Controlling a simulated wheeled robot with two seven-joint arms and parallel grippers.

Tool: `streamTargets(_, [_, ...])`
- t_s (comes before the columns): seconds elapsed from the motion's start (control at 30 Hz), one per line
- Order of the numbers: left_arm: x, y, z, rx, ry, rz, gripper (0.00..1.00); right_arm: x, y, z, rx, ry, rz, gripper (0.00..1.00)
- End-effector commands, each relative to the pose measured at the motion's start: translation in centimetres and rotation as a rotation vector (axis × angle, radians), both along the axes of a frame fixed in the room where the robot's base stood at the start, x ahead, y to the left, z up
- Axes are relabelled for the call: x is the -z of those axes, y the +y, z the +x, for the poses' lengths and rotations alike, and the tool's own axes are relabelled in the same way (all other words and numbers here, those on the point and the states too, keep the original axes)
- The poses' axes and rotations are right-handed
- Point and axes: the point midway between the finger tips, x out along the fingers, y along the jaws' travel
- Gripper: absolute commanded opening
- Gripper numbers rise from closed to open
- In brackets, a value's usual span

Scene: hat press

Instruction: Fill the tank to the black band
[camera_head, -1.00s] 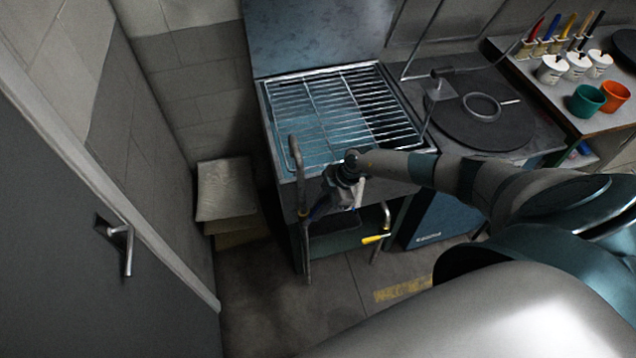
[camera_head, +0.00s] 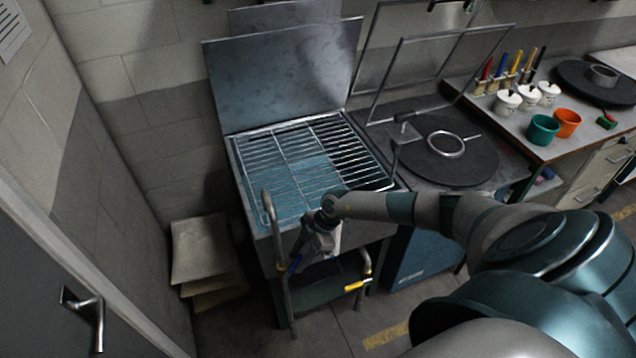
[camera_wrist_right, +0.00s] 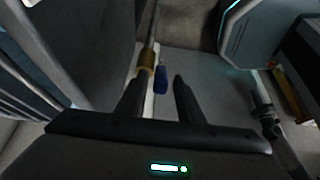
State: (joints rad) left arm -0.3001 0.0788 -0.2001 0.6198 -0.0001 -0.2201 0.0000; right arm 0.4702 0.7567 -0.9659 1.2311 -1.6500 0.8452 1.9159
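The tank (camera_head: 248,212) is a square metal basin with a wire rack (camera_head: 326,146) across its top. Bluish water (camera_head: 292,182) shows through the rack; I cannot make out the black band. A bent pipe at the tank's front left carries a valve with a blue lever (camera_head: 294,265). A second pipe at the front right carries a yellow lever (camera_head: 356,286). My right gripper (camera_head: 298,258) is in front of the tank, pointing down at the blue lever. In the right wrist view its fingers (camera_wrist_right: 158,82) are apart, with the blue lever (camera_wrist_right: 161,80) beyond and between their tips. Contact is not visible. My left gripper is not in view.
A raised metal lid (camera_head: 285,75) stands behind the tank. A round dark plate (camera_head: 450,165) with a hinged frame is to its right. Cups (camera_head: 543,130) and tools stand on the right bench. Stacked sheets (camera_head: 203,250) lie left, near the door (camera_head: 75,270).

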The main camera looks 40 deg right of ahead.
Motion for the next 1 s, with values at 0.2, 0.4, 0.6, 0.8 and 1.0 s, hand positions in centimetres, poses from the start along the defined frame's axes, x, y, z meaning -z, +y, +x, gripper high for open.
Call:
streamTargets(0.2, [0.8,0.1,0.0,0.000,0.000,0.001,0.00,-3.0,-1.9,-0.5,-0.002,-0.003,-0.003,0.34])
streamTargets(0.4, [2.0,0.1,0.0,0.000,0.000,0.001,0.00,-6.3,-3.8,-1.1,-0.001,-0.002,-0.004,0.34])
streamTargets(0.6, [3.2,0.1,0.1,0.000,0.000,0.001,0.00,-9.7,-5.7,-1.6,-0.001,-0.001,-0.003,0.34])
streamTargets(0.8, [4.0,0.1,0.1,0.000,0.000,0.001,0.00,-12.2,-6.9,-2.0,0.000,0.001,-0.002,0.34])
streamTargets(1.0, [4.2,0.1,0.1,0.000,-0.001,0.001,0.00,-13.3,-7.4,-2.2,-0.001,0.001,-0.001,0.34])
